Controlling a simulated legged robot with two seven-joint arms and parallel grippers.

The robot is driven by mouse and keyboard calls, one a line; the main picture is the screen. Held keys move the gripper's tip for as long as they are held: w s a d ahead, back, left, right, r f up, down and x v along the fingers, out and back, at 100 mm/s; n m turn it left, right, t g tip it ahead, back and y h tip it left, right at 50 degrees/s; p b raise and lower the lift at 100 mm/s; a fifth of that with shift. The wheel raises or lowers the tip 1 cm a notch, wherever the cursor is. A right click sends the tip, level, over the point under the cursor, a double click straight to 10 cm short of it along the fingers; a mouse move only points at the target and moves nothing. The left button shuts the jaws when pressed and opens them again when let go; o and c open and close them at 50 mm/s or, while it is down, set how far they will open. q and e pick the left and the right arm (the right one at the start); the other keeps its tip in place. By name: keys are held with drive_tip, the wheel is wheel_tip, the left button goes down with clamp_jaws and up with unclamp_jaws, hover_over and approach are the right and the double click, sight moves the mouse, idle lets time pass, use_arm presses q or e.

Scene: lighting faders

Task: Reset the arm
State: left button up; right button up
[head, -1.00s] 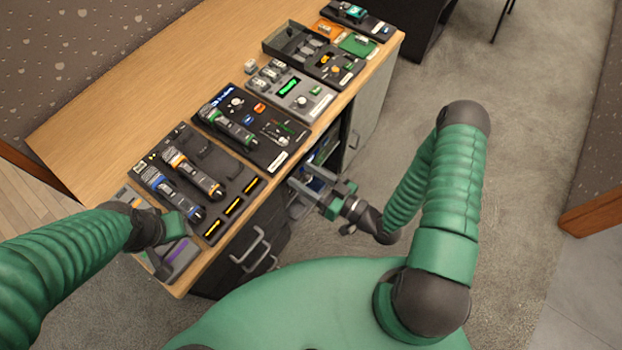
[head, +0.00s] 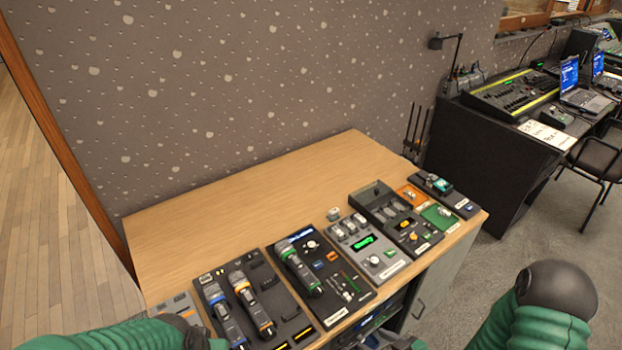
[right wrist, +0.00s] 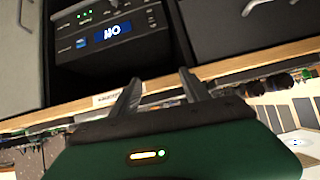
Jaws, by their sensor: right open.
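My right gripper (head: 398,342) shows only in part at the bottom edge of the head view, in front of the table's front side. In the right wrist view my right gripper (right wrist: 160,88) has its two fingers spread apart with nothing between them, so it is open and empty. My green right arm (head: 530,315) rises at the lower right of the head view. My left arm (head: 120,338) comes in along the bottom left, and its gripper is out of the frame.
A wooden table (head: 230,225) holds several control panels along its front, including a panel with two microphones (head: 258,308) and a grey panel with a green display (head: 372,248). A device with a blue display (right wrist: 112,32) sits in the cabinet below. The table's back half is bare.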

drive_tip(key=s+d+r+m+g+h+p, duration=0.1)
drive_tip(key=d+r+m+g+h, duration=0.15)
drive_tip(key=r, duration=0.25)
drive_tip(key=s+d+r+m+g+h+p, duration=0.1)
drive_tip(key=d+r+h, duration=0.2)
drive_tip(key=r+h, duration=0.15)
drive_tip(key=s+a+r+m+g+y, duration=0.1)
drive_tip(key=s+a+r+m+g, duration=0.1)
drive_tip(key=s+r, duration=0.4)
drive_tip(key=shift+s+a+r+m+p, duration=0.35)
drive_tip(key=shift+s+a+r+p, duration=0.05)
drive_tip(key=shift+a+r, duration=0.5)
drive_tip(key=shift+g, duration=0.25)
